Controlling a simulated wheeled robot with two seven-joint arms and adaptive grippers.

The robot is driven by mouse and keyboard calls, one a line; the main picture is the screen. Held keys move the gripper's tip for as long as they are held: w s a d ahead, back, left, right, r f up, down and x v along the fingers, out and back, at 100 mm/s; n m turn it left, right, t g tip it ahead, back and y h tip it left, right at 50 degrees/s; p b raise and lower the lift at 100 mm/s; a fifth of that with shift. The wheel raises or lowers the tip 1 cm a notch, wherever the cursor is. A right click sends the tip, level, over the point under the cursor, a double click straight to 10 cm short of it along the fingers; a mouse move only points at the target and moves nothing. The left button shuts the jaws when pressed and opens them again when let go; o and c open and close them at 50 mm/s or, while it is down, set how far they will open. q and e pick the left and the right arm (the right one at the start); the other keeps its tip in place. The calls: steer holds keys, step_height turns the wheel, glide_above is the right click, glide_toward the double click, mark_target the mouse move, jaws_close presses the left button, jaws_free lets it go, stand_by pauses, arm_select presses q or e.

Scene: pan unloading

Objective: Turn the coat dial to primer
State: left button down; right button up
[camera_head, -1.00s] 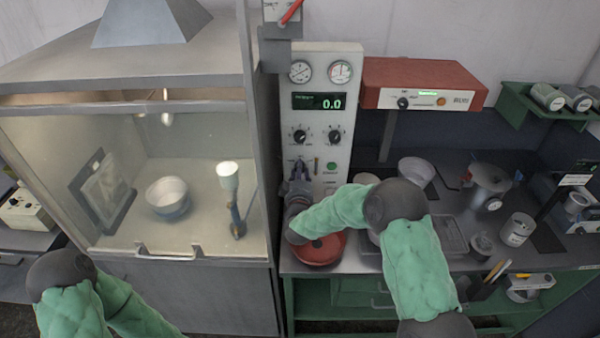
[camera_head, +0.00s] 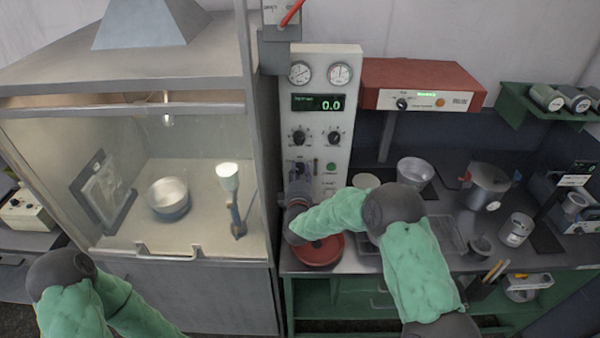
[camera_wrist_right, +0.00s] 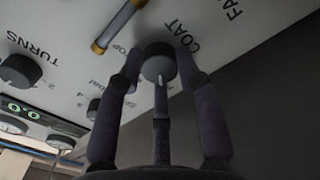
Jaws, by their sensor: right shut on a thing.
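The coat dial is a dark round knob low on the pale control panel (camera_head: 344,115). It shows in the right wrist view (camera_wrist_right: 158,63), beside the printed word COAT, with a short pale pointer mark on its face. The fingers of my right gripper (camera_wrist_right: 160,88) are closed around this dial. In the head view the right gripper (camera_head: 300,180) is at the lower left of the panel and mostly covers the dial. The primer mark cannot be read; some lettering by the dial is hidden by a finger. My left arm shows at lower left, its gripper out of frame.
Two more knobs (camera_head: 298,137) (camera_head: 334,138) and a green button (camera_head: 331,167) sit close by on the panel. A yellow-banded bar (camera_wrist_right: 118,27) stands near the dial. A red round pan (camera_head: 318,252) lies below my right wrist. A glass-fronted cabinet is left.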

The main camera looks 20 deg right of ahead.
steer(key=shift+a+r+n, duration=0.15)
steer(key=shift+r+n, duration=0.05)
steer(key=shift+n, duration=1)
steer(key=o, duration=0.9)
steer(key=shift+o, duration=1.2)
steer(key=shift+w+a+f, duration=0.1)
steer(key=shift+a, duration=0.1)
steer(key=shift+f, duration=0.1)
steer(key=v, duration=1.2)
